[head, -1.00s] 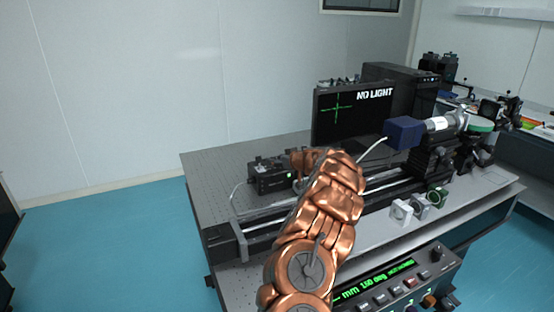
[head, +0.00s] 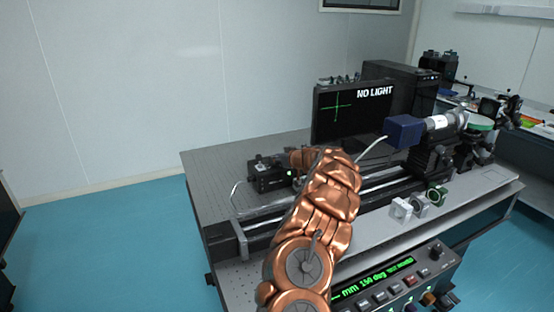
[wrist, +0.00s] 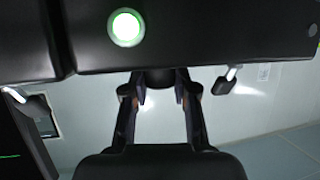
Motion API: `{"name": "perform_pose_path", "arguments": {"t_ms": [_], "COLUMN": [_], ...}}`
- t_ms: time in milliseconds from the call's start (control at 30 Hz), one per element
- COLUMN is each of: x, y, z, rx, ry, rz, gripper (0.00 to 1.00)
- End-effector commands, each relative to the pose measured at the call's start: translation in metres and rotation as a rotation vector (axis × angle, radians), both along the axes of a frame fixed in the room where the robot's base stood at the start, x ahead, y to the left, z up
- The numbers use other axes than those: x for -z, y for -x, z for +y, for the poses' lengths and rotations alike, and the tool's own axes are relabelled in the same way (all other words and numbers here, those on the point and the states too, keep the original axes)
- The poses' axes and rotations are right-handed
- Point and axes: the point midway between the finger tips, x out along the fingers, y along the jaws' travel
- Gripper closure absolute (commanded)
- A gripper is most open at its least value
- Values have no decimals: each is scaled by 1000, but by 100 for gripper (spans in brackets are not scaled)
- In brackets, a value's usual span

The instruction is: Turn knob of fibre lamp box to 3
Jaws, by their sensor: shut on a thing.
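The fibre lamp box (head: 266,178) is a small black box with a green light, on the left part of the optical table. In the wrist view its dark face (wrist: 220,38) fills the top, with a round glowing green button (wrist: 126,28). A dark knob (wrist: 159,77) sits at the face's edge, between the fingers. My gripper (wrist: 160,92) is shut on this knob, one finger on each side. In the head view my copper arm reaches to the box's right side and hides the knob and the fingers. No scale numbers are readable.
A monitor (head: 350,118) reading "NO LIGHT" stands behind my arm. A blue camera block (head: 404,131) and small mounted optics (head: 418,206) are to the right. A control console (head: 395,280) is at the front. The optical table's (head: 215,165) left back area is clear.

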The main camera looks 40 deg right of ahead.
Motion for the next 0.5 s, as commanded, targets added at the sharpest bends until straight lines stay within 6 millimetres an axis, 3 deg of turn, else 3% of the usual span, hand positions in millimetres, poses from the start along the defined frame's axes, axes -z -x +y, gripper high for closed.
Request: {"name": "perform_pose_path", "arguments": {"t_ms": [500], "x": [2], "y": [-1], "z": [2], "rx": [57], "ry": [-1], "rz": [-3], "gripper": [100]}}
